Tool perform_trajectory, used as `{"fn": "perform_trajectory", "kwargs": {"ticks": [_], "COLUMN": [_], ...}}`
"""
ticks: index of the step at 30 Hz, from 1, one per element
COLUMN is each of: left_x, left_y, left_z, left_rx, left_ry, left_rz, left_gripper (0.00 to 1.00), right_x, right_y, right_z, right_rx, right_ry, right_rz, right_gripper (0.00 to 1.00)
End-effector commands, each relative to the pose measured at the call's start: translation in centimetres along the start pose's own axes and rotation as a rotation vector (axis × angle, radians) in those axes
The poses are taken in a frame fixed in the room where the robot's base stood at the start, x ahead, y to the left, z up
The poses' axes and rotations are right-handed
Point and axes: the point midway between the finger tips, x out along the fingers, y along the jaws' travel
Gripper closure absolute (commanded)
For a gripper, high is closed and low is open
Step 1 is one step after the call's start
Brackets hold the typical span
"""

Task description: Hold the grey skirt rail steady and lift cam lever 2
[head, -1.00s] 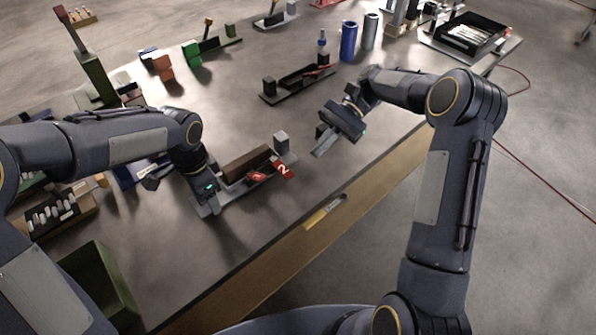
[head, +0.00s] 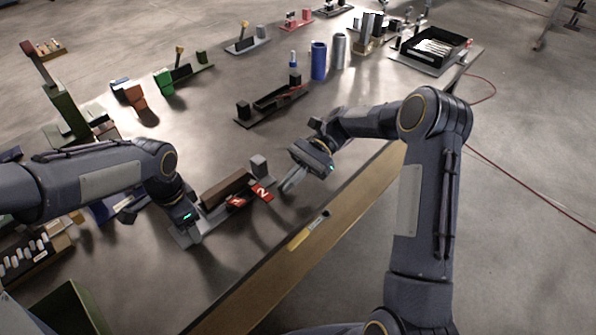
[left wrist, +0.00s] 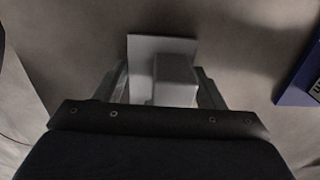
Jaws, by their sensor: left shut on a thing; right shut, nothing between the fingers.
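The grey skirt rail (head: 213,218) lies near the table's front edge, with a grey end block (head: 259,166) at its right and a brown bar along it. A red lever tag marked 2 (head: 262,190) stands at its front right. Another red lever part (head: 237,202) is just left of it. My left gripper (head: 186,236) is at the rail's left end, shut on its grey end block; the left wrist view shows this block (left wrist: 175,80) between the fingers. My right gripper (head: 288,187) is shut and empty, just right of the 2 tag, apart from it.
A dark fixture (head: 268,104) lies behind the rail. A blue cylinder (head: 319,61) and a grey one (head: 339,50) stand farther back. A black tray (head: 433,46) is at the back right. A yellow marker (head: 308,231) is on the front edge. Table between rail and dark fixture is clear.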

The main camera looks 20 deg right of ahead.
Motion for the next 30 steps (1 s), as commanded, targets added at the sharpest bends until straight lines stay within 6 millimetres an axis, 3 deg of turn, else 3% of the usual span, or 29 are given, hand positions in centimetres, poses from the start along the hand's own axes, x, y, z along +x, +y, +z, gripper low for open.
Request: {"fn": "perform_trajectory", "kwargs": {"ticks": [3,9,30], "left_x": [-0.1,-0.1,-0.1], "left_y": [0.0,0.0,0.0], "left_z": [0.0,0.0,0.0], "left_rx": [0.001,0.001,0.001], "left_ry": [0.001,0.001,0.001], "left_rz": [-0.001,-0.001,-0.001], "left_gripper": [0.79,0.79,0.79], "right_x": [2.0,4.0,4.2], "right_y": [0.1,0.0,0.0], "right_z": [0.1,0.1,0.3], "right_rx": [0.0,-0.001,0.047], "right_ry": [-0.001,-0.001,-0.001], "right_rz": [0.002,0.0,0.017], "right_gripper": [1.0,1.0,1.0]}}
